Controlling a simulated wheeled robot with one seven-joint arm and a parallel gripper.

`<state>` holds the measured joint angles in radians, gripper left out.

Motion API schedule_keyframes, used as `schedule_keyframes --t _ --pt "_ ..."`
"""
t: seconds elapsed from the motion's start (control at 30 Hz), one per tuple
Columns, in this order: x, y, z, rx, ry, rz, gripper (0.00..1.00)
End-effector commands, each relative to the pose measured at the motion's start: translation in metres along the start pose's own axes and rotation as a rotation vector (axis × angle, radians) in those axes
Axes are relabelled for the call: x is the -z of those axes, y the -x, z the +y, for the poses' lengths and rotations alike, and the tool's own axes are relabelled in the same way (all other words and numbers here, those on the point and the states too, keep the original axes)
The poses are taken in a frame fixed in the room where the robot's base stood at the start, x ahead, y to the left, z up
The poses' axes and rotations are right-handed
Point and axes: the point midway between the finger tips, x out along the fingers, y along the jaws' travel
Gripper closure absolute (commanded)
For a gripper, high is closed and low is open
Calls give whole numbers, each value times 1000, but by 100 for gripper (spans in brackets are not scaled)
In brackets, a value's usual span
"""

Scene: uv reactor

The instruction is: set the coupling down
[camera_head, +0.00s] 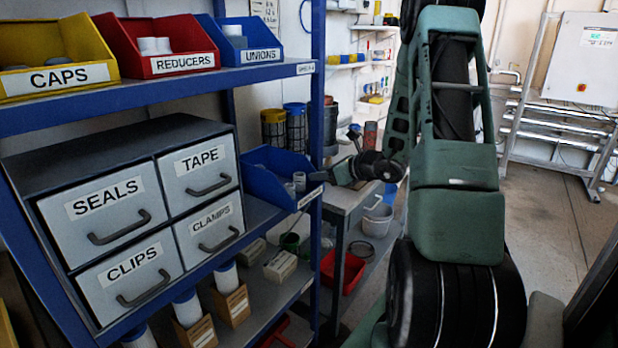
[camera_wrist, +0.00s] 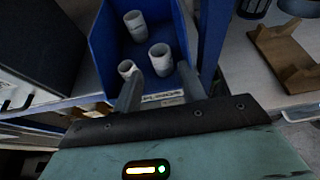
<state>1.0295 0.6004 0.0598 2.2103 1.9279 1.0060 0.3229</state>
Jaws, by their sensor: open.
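Three light grey pipe couplings stand in an open blue bin (camera_wrist: 100,45) in the wrist view: one at the back (camera_wrist: 135,25), one near the middle (camera_wrist: 160,58) and one at the left (camera_wrist: 127,68). My gripper (camera_wrist: 160,84) is open at the bin's front, its two fingers apart. The left coupling is right at the left finger's tip; I cannot tell whether they touch. The middle coupling stands just beyond the gap between the fingers. In the head view the bin (camera_head: 262,178) sits on the middle shelf, with my gripper (camera_head: 325,176) at its right side and couplings (camera_head: 299,181) inside.
A drawer cabinet (camera_head: 140,205) stands left of the bin on the blue rack, whose upright post (camera_head: 318,80) is close to my gripper. Bins of caps, reducers and unions (camera_head: 245,42) sit above. A workbench (camera_head: 345,200) with a white bucket (camera_head: 377,220) is to the right.

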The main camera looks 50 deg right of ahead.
Motion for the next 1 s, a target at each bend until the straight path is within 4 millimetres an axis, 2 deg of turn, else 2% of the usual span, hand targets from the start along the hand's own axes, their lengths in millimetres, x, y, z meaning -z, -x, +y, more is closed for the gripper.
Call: schedule_keyframes --t 0.1,0.3,0.93,1.0 --pt "0 18 -1 2 2 -1 59" --pt "0 31 0 0 0 0 59" --pt "0 31 0 -1 1 0 59" --pt "-1 28 11 -32 27 14 59"
